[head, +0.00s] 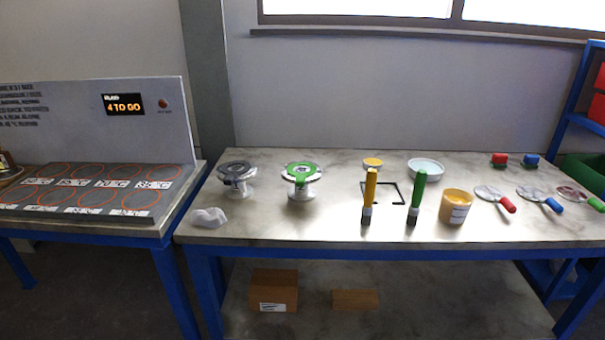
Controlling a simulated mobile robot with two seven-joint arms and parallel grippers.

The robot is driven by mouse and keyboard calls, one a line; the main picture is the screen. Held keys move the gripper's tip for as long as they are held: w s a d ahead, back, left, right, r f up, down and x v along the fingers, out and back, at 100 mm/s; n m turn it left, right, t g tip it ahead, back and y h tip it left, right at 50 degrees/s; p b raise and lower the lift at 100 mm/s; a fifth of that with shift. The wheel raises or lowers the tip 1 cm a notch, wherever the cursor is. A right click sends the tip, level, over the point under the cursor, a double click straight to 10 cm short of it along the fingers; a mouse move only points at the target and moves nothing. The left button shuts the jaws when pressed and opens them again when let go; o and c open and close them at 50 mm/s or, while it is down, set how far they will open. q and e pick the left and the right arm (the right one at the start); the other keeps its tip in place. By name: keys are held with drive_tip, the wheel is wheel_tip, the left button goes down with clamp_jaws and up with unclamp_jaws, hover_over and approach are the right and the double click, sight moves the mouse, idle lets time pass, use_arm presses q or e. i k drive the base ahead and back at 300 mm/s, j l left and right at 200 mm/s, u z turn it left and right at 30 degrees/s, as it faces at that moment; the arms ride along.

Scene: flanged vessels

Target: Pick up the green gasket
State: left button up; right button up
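A green gasket (301,170) lies on top of a silver flanged vessel (302,188), which stands upright on the left part of the grey table. Its fine outline is too small to make out from here. Neither of my grippers shows in the head view.
Another flanged vessel (237,177) with a dark top and a white cloth (209,217) are to the left. Yellow (370,190) and green (418,190) handled brushes, a yellow tub (455,206), a white bowl (425,169) and several round-headed tools are to the right. A hotplate bench (90,213) stands further left.

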sight(301, 179)
drive_tip(key=i+j, duration=0.3)
drive_tip(key=j, duration=0.15)
drive_tip(key=i+j, duration=0.3)
drive_tip(key=i+j+z, duration=0.25)
drive_tip(key=j+z, duration=0.45)
drive_tip(key=j, duration=0.2)
drive_tip(key=i, duration=0.05)
